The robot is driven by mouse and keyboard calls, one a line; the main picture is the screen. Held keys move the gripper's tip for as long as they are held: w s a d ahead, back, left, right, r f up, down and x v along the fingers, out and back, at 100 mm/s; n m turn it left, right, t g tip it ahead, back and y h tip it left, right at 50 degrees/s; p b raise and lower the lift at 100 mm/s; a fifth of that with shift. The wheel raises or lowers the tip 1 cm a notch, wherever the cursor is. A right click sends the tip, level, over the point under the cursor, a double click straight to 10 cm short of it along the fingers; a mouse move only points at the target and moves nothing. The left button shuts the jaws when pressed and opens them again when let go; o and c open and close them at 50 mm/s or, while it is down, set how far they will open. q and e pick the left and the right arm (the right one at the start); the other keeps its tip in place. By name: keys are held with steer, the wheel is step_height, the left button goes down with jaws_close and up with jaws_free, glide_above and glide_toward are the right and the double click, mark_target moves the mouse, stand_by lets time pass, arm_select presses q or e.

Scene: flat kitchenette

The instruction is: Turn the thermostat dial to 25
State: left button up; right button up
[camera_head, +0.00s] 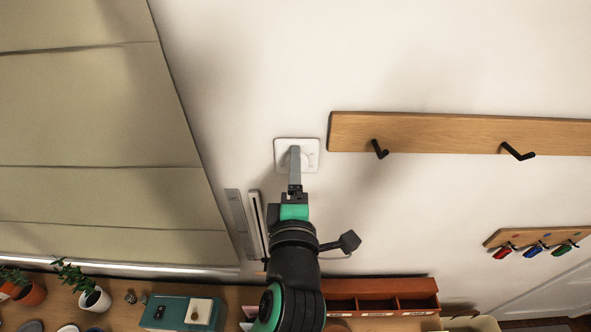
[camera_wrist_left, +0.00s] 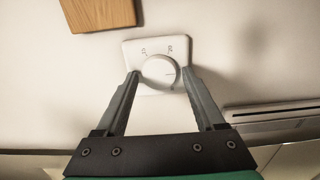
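The thermostat is a white square plate (camera_head: 311,147) on the wall in the head view, with its dial hidden behind my finger. The left wrist view shows the plate (camera_wrist_left: 133,49) with a round white dial (camera_wrist_left: 157,73). A thin line on the dial points roughly right in that picture. Small dark marks are printed beside the dial, too small to read surely. My left gripper (camera_head: 295,150) reaches up to the plate. In the left wrist view its fingers (camera_wrist_left: 160,73) stand on both sides of the dial, very close to its edges; I cannot tell whether they touch it. My right gripper is out of view.
A wooden rail (camera_head: 450,134) with black hooks is on the wall right of the thermostat. A pale blind (camera_head: 90,130) hangs at left. Two narrow strips (camera_head: 240,220) are on the wall below left. Potted plants (camera_head: 95,297), a teal box (camera_head: 165,312) and a red-brown organizer (camera_head: 375,297) stand below. The wall above is clear.

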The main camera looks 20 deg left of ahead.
arm_select(q)
steer(key=shift+o, duration=0.8)
steer(key=b+v, duration=0.1)
steer(key=v, duration=1)
steer(key=shift+s, duration=0.35)
